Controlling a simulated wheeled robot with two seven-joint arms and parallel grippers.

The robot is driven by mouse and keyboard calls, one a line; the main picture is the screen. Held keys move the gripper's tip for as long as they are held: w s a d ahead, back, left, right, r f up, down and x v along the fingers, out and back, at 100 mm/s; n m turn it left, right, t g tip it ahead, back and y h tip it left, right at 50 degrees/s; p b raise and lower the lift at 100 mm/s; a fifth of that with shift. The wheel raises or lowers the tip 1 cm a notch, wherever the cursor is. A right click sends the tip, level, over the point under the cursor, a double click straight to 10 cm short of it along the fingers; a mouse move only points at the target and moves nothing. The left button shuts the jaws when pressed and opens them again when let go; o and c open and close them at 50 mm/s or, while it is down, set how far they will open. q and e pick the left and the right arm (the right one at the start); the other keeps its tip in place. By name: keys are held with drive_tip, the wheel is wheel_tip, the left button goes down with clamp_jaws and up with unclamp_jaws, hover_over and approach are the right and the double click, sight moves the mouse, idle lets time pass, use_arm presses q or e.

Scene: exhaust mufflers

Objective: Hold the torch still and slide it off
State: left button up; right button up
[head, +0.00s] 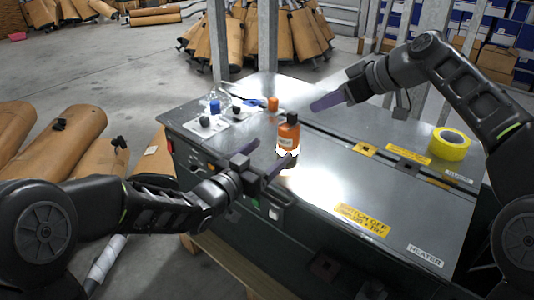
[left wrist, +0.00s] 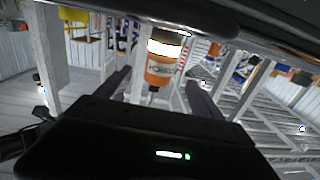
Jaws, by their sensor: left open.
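The torch (head: 288,137) is an orange cylinder with a black cap and a glowing white band near its dark base. It stands upright on the grey metal cabinet top (head: 330,165). My left gripper (head: 270,156) is open at the near side of the torch, one finger overlapping its base in the head view. In the left wrist view the torch (left wrist: 163,62) shows between the open fingers of my left gripper (left wrist: 158,78); I cannot tell whether they touch it. My right gripper (head: 326,101) hangs above the cabinet, right of the torch; its finger gap is not clear.
Yellow tape (head: 450,144) lies at the cabinet's right end. A clear bottle with a blue cap (head: 215,106), a small orange item (head: 273,104) and small dark pieces lie at the back left. Brown cylinders (head: 70,145) are on the left.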

sight(282, 142)
use_arm(q)
drive_tip(key=shift+x, duration=3.85)
drive_tip(key=shift+c, duration=0.3)
drive_tip(key=c, duration=1.5)
